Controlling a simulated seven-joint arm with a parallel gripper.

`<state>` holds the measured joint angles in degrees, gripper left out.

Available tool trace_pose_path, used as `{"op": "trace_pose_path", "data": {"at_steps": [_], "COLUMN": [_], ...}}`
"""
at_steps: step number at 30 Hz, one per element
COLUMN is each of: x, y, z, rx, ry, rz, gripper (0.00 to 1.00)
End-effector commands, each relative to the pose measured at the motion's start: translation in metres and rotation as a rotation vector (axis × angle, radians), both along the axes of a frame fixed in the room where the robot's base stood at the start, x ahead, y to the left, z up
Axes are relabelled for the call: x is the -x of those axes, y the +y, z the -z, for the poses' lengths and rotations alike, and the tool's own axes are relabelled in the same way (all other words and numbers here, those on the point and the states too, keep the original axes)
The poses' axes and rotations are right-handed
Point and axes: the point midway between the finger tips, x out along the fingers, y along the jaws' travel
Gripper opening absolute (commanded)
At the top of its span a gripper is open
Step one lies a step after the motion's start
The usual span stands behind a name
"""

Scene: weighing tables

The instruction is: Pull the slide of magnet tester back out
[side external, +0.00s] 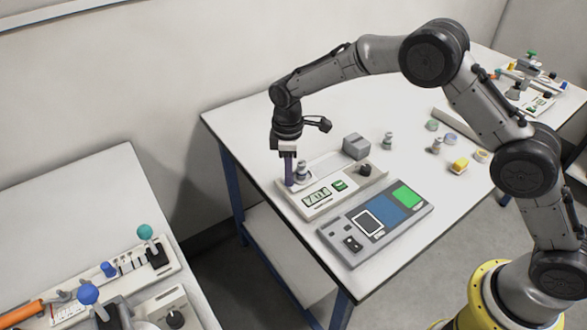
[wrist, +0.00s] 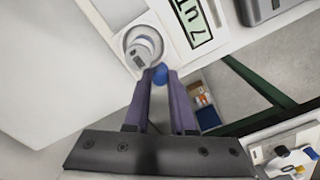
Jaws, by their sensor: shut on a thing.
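The magnet tester (side external: 312,210) is a pale box near the table's left edge, with a digit display, a green button and a dark knob on its front. A grey block (side external: 356,146) stands at its far right end. Its pale slide lies along the back, and a metal weight (side external: 302,172) stands at the slide's left end; the weight also shows in a round recess in the wrist view (wrist: 143,48). My gripper (side external: 290,183) points down at this left end. Its purple fingers are shut on a small blue knob (wrist: 160,73) beside the weight. The knob is hidden in the side view.
A grey panel (side external: 345,252) with blue and green areas lies in front of the tester. A second table (side external: 60,200) with other devices stands at the left, across a gap.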

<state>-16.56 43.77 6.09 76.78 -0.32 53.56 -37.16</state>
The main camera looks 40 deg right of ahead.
Motion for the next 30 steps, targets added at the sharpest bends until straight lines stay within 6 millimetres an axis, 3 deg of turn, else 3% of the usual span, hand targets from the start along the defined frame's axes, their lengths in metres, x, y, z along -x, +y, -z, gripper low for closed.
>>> {"op": "trace_pose_path", "data": {"at_steps": [2,3,7,8,20,30], "x": [0.000,0.000,0.000,0.000,-0.001,-0.001], "y": [0.007,0.007,0.006,0.006,0.004,0.004], "z": [-0.002,-0.002,-0.002,-0.001,-0.008,-0.074], "rx": [-0.010,-0.010,-0.009,-0.009,-0.006,-0.009], "ry": [-0.005,-0.005,-0.004,-0.004,-0.005,-0.009], "rz": [-0.003,-0.003,-0.003,-0.003,-0.002,-0.002], "gripper": [0.00,0.28,0.52,0.54,0.54,0.54]}}
